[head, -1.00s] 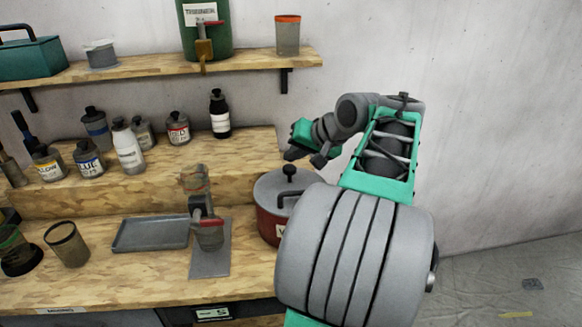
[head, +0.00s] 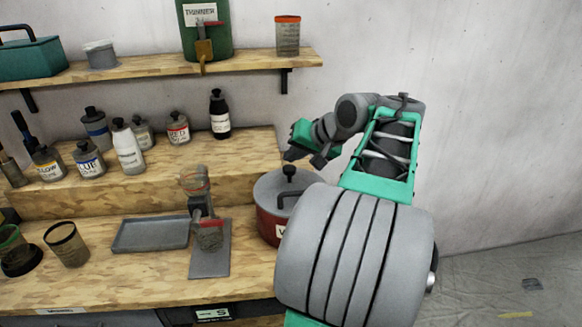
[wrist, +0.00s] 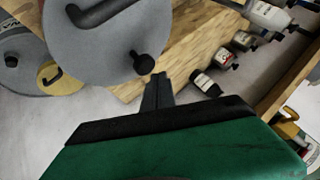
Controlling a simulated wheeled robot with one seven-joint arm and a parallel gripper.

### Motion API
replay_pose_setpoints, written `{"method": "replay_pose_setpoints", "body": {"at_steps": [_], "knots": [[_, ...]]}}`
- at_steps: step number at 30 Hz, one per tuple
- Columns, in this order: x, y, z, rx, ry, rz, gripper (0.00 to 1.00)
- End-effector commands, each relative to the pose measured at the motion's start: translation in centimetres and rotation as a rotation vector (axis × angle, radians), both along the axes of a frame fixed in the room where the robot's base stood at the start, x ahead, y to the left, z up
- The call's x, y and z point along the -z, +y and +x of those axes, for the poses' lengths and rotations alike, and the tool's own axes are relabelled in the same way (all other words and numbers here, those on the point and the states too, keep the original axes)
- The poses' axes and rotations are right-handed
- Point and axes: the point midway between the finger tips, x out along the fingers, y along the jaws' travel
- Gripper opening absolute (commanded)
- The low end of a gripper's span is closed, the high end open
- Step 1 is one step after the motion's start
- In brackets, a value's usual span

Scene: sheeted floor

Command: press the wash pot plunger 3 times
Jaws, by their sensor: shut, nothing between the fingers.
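The wash pot (head: 268,228) is a dark red pot with a grey lid, standing on the bench at the right; my arm hides its right part. Its plunger (head: 289,172) is a black knob on a short stem, standing up from the lid beside a dark curved handle. In the wrist view the grey lid (wrist: 105,45) fills the upper middle, with the plunger knob (wrist: 145,64) near its lower edge. My gripper (head: 293,153) is shut and empty, just above the plunger. In the wrist view the closed fingertips (wrist: 158,77) appear close beside the knob; contact cannot be told.
Several paint bottles (head: 129,150) stand on the raised step behind. A dispenser stand (head: 210,262), a grey tray (head: 150,235) and cups are left of the pot. A shelf (head: 140,65) with a green thinner container (head: 207,45) runs above. Open floor lies right.

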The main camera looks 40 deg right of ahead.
Motion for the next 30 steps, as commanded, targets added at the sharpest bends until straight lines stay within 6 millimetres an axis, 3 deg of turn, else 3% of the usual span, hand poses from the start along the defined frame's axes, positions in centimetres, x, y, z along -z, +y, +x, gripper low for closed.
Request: {"method": "replay_pose_setpoints", "body": {"at_steps": [30], "knots": [[0.91, 0.0, 0.16, 0.0, 0.0, 0.0, 0.0]]}}
